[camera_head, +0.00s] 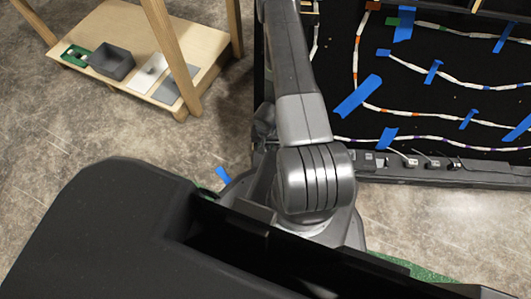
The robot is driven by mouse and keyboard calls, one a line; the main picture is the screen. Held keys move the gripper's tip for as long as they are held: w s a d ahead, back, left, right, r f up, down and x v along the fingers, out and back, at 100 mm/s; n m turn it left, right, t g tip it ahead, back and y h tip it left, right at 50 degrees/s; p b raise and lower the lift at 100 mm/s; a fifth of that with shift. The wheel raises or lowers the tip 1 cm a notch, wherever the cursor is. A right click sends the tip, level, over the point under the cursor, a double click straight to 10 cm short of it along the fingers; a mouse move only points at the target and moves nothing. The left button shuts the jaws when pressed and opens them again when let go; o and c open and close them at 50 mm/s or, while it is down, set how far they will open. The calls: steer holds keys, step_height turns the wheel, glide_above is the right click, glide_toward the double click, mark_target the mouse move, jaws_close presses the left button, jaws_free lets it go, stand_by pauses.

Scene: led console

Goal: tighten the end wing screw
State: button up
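The led console (440,130) is a black panel on the right, with white wired strips (430,112) held by blue tape. Several small fittings (410,161) sit along its near ledge (470,176). They are too small to tell whether one is the end wing screw. My arm rises from the middle of the view and leaves through the top edge. My gripper is outside the view, so its state does not show.
A wooden stand (115,40) is at the upper left. A dark grey bin (112,60), a green item (76,55) and flat grey plates (180,85) lie on its lower shelf. Grey floor (90,135) is open between the stand and my body.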

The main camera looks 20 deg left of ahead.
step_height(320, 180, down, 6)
steer(key=shift+b, duration=1.1)
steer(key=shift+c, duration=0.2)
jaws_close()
